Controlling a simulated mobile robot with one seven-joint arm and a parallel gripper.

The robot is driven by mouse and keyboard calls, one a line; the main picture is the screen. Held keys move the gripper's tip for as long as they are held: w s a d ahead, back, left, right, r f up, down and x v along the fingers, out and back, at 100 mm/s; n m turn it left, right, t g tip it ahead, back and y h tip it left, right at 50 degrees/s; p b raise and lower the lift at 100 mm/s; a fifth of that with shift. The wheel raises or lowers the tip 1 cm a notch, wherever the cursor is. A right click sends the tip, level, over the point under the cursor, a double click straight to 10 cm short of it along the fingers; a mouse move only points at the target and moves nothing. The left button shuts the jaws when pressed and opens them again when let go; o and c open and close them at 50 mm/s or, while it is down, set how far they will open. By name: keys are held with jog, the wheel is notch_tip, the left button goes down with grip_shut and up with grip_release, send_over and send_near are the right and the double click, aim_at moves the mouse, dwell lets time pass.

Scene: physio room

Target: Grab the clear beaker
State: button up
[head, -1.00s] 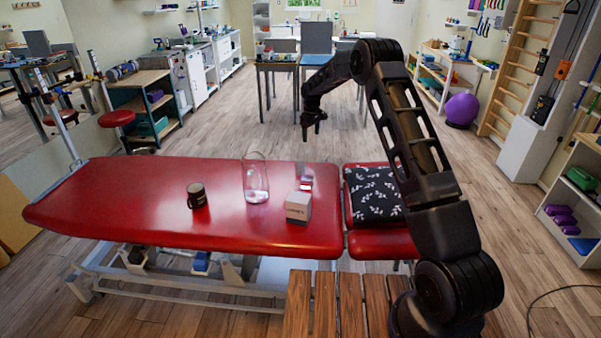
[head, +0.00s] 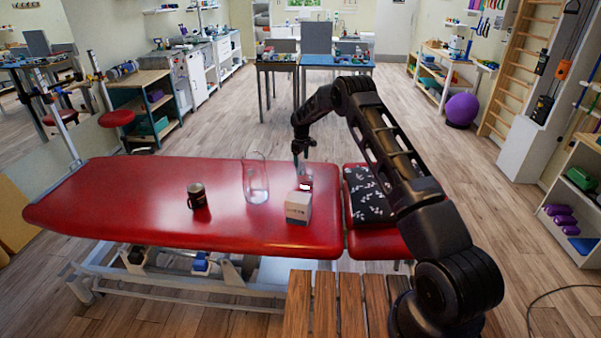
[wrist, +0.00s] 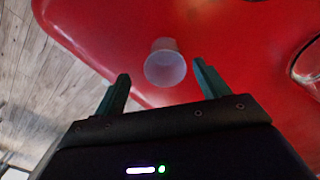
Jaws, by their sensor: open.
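A small clear beaker (head: 305,177) stands on the red treatment table, toward its far edge and right end. In the wrist view the beaker (wrist: 165,66) looks whitish and lies ahead of my fingers, between their lines. My gripper (head: 298,160) hangs just above and slightly left of the beaker in the head view. In the wrist view my gripper (wrist: 160,88) is open, with a green finger on each side and nothing between the tips. I cannot tell the exact gap to the beaker.
A taller clear glass vessel (head: 255,182) stands left of the beaker and shows at the wrist view's right edge (wrist: 308,68). A dark mug (head: 196,195) is farther left on the red table (head: 120,205). A patterned cushion (head: 366,195) lies right.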

aim_at(301, 167)
jog(key=shift+s+f, duration=0.15)
jog(key=shift+f, duration=1.15)
jog(key=shift+s+f, duration=0.1)
jog(key=shift+f, duration=1.15)
jog(key=c, duration=1.1)
jog(key=shift+r, duration=0.1)
